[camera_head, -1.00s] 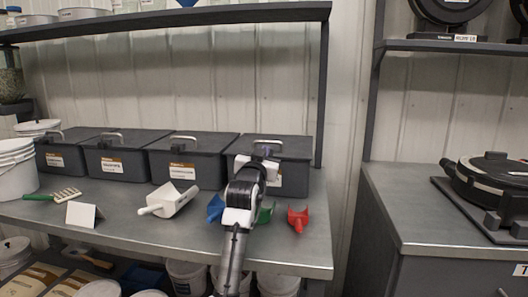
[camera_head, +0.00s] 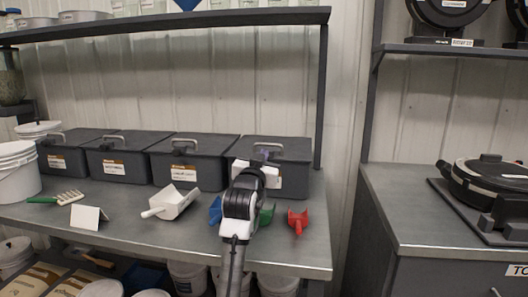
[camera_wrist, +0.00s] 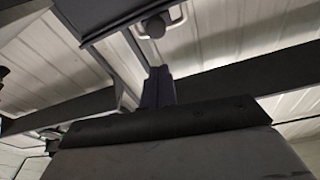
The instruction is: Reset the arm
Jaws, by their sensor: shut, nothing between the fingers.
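My arm (camera_head: 238,215) reaches up from the bottom of the head view, in front of the rightmost dark lidded bin (camera_head: 292,152). My gripper (camera_head: 263,155) is at its far end, small and partly hidden by the white wrist, seen against that bin's lid and front. In the wrist view my gripper's dark purplish fingers (camera_wrist: 158,87) stand together at the centre, shut with nothing between them. I cannot tell whether the gripper touches the bin.
The bench holds a white scoop (camera_head: 172,202), a red scoop (camera_head: 298,221), a blue scoop (camera_head: 215,210) and a green scoop (camera_head: 267,214), the last two partly behind my arm. Several dark bins stand behind. An upper shelf (camera_head: 170,22) hangs above. A round device (camera_head: 488,180) is right.

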